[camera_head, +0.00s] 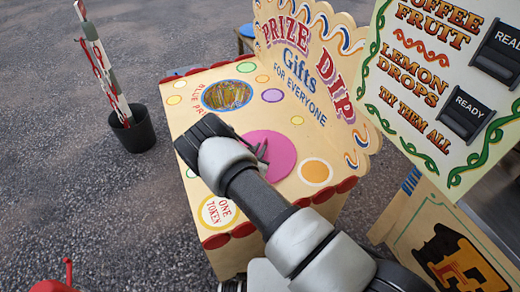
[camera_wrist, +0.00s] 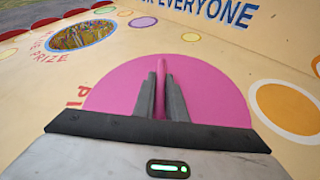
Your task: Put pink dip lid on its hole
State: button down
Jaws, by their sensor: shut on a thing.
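The pink dip lid (camera_head: 282,148) is a flat pink disc with an upright pink grip. It lies over or just above the cream top of the prize dip box (camera_head: 224,135). In the wrist view the lid (camera_wrist: 115,92) fills the middle, and my gripper (camera_wrist: 161,85) is shut on its grip. My gripper also shows in the head view (camera_head: 262,152), partly hidden by my arm. Part of a "PI" label shows at the lid's lower left. No open hole shows near the lid, and whether it is seated flush cannot be told.
An open round hole (camera_head: 227,95) with a blue rim and golden filling lies at the box's far left. An upright "PRIZE DIP" board (camera_head: 308,70) backs the box. A sweets sign (camera_head: 440,75) stands to the right. A black bucket (camera_head: 133,131) with striped poles stands left.

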jog(key=c, duration=1.7)
grip_release()
jog(key=shift+c, duration=0.2)
jog(key=shift+s, duration=0.1)
jog(key=p+v, duration=0.2)
jog(key=v, duration=1.5)
jog(key=shift+s+a+r+p, duration=0.1)
jog(key=shift+p, duration=0.25)
jog(key=shift+r, duration=0.1)
